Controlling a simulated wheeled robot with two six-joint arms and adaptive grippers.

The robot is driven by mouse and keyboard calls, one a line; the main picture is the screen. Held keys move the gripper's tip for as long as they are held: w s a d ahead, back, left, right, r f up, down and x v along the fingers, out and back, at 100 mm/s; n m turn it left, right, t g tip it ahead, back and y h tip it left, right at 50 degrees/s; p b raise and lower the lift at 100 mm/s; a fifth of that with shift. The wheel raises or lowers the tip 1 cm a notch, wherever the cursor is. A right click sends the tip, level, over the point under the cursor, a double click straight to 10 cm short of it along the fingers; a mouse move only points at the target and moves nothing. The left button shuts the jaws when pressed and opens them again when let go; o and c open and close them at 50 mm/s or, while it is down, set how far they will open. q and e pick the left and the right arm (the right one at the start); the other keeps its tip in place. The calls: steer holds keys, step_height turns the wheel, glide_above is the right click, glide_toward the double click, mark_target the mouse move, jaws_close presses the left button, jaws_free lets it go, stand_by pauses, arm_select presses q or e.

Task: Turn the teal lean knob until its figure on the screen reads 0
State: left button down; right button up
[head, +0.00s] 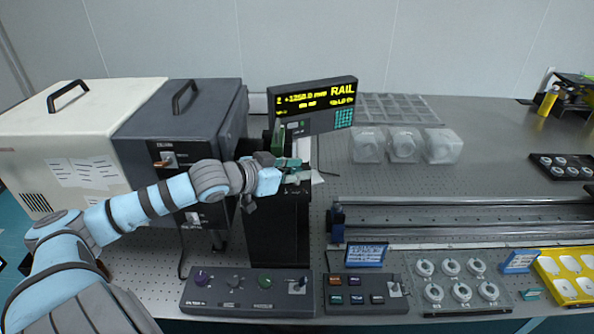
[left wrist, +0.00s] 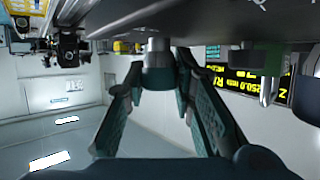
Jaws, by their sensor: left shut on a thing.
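My left gripper (head: 299,171) reaches in from the left to the top of a tall black stand. In the left wrist view its two teal fingers (left wrist: 159,76) are shut on a dark teal knob (left wrist: 158,78) with a grey metal shaft. In the head view the fingers hide most of the knob. The screen (head: 312,103) stands behind the gripper. It shows yellow text with RAIL and a figure that looks like 1250.0; the smaller lines are too small to read surely. Part of the screen shows inverted in the left wrist view (left wrist: 245,84). My right gripper is not in view.
A green block (head: 278,139) stands close behind the gripper. Grey and white cabinets (head: 180,120) stand left. A control box with knobs (head: 248,292) and a button box (head: 365,293) lie in front. Clear cases (head: 404,145) and long rails (head: 460,214) occupy the table to the right.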

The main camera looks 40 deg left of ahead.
arm_select(q)
steer(key=shift+f+m+h+b, duration=0.25)
steer(key=shift+m+h+b, duration=0.05)
steer(key=shift+b, duration=0.15)
steer(key=shift+r+m+h+b, duration=0.15)
steer(key=shift+m+h+b, duration=0.15)
steer(key=shift+h+b, duration=0.1)
steer(key=shift+r, duration=0.1)
steer(key=c, duration=1.3)
jaws_free()
steer(key=shift+w, duration=0.1)
